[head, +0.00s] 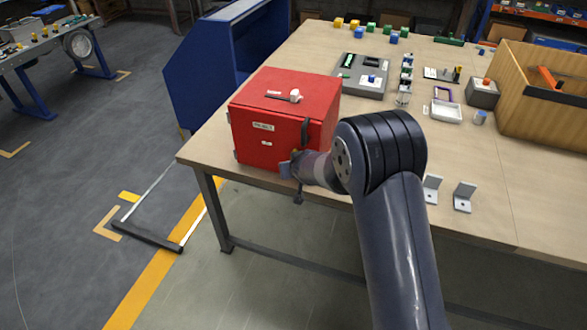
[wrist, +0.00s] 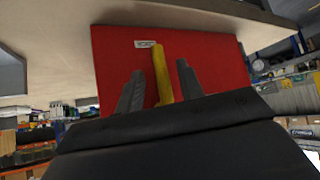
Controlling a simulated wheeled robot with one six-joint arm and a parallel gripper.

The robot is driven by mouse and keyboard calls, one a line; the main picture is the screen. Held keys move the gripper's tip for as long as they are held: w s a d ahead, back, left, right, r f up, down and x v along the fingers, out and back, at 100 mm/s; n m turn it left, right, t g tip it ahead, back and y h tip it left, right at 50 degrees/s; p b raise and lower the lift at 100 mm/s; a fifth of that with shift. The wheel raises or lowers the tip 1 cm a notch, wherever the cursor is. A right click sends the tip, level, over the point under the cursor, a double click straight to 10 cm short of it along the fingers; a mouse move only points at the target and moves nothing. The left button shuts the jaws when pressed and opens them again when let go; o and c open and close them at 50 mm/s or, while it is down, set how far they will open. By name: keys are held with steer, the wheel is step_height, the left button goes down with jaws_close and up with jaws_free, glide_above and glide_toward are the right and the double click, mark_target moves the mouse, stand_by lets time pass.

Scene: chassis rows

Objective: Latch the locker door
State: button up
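The red locker (head: 268,118) stands on the near left corner of the wooden table. Its front door (head: 258,138) carries small white labels and looks flush with the box, though I cannot tell if it is latched. A dark upright piece (head: 305,132) sits at the door's right edge. In the wrist view, a yellow handle (wrist: 161,70) stands out against the red face (wrist: 210,60). My gripper (wrist: 159,66) is open, with one finger on each side of the handle and gaps visible. In the head view, my gripper (head: 287,169) is at the door's lower right, and my arm hides the handle.
A small white-and-red item (head: 294,96) lies on the locker's top. A grey panel (head: 362,76), a wooden bin (head: 510,85) and metal brackets (head: 464,196) are on the table (head: 480,150). A blue partition (head: 205,75) stands behind left. The floor left of the table is mostly clear.

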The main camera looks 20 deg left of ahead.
steer(key=v, duration=0.9)
steer(key=shift+f, duration=0.1)
steer(key=x, duration=1)
steer(key=shift+w+a+f+p, duration=0.15)
steer(key=shift+w+f+p, duration=0.1)
steer(key=shift+p, duration=0.1)
steer(key=shift+r, duration=0.1)
